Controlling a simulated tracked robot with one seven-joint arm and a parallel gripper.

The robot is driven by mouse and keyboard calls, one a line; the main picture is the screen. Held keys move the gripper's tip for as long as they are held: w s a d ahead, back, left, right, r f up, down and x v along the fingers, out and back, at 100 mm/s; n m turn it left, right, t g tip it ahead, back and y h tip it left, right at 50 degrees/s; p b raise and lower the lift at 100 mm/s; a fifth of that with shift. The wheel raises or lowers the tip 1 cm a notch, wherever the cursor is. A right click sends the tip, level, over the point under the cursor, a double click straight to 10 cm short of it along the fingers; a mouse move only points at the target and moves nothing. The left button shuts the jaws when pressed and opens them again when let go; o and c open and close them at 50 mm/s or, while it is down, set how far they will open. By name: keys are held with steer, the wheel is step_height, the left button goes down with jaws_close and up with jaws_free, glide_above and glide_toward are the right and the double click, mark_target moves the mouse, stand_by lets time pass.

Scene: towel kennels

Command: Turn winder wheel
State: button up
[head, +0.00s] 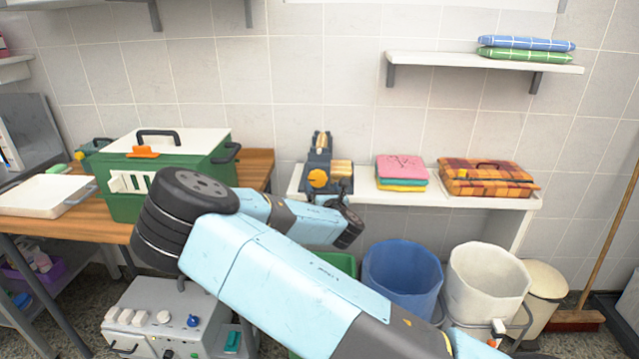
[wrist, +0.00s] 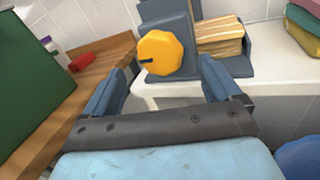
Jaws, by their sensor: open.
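The winder wheel is a yellow-orange scalloped knob (wrist: 160,52) with a dark slot, on the front of a blue-grey winder (wrist: 193,20). In the head view the wheel (head: 317,178) and the winder (head: 320,150) stand at the left end of the white shelf. A tan striped roll (wrist: 220,35) sits right of the wheel. My gripper (wrist: 163,72) is open, its two blue-grey fingers apart in the wrist view. The wheel shows between and beyond the fingertips; I see no contact. In the head view I cannot make out the fingers clearly.
A green box (head: 185,170) stands on the wooden table left of the winder. Folded towels (head: 402,168) and a checked orange case (head: 487,180) lie right of it. Below are a blue bin (head: 402,275), a white bin (head: 485,285) and a grey machine (head: 165,310).

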mark_target(319, 181)
steer(key=shift+x, duration=2.3)
steer(key=shift+c, duration=0.3)
steer(key=c, duration=1)
